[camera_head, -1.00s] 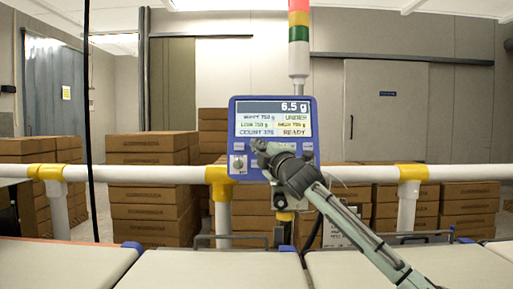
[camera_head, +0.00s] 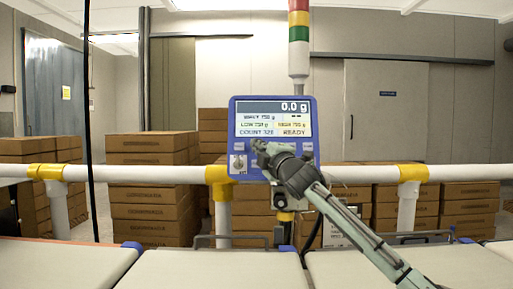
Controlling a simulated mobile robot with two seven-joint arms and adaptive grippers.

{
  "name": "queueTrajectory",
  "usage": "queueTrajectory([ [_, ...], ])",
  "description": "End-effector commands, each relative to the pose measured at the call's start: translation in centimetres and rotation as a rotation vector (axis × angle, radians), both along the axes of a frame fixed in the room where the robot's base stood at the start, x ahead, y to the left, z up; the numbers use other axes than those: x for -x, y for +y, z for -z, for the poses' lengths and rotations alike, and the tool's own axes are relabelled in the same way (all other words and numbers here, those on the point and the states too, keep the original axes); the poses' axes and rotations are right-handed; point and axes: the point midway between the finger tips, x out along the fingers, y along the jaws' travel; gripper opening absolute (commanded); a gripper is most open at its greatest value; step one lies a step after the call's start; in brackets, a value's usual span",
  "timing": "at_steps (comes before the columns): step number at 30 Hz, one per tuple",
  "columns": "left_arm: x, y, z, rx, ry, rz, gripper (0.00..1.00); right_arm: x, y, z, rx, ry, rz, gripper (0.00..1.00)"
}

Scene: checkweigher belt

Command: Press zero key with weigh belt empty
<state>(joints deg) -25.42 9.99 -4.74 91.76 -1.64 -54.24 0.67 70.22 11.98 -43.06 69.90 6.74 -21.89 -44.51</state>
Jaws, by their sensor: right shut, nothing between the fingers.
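The blue-framed weigh terminal (camera_head: 274,137) stands upright in the middle of the head view. Its screen (camera_head: 273,118) reads 0.0 g at the top, with COUNT and READY in the bottom row. My right gripper (camera_head: 259,147) is shut and empty, with its fingertips at the lower part of the terminal's face, over the row of keys. It hides several keys, so I cannot tell which one it touches. The weigh belt (camera_head: 214,270) below the terminal is bare in the part I see. My left gripper is not in view.
White guard rails with yellow joints (camera_head: 219,174) run across behind the belts. Neighbouring belts (camera_head: 60,262) at left and right show no items. A signal tower (camera_head: 299,45) rises behind the terminal. Stacked brown boxes (camera_head: 150,175) stand beyond the rail.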

Motion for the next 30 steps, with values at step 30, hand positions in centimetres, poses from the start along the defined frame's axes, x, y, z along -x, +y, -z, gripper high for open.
queueTrajectory([
  [30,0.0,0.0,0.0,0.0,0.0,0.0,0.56,5.2,-0.1,-1.4,0.0,-0.001,0.0,0.0],
])
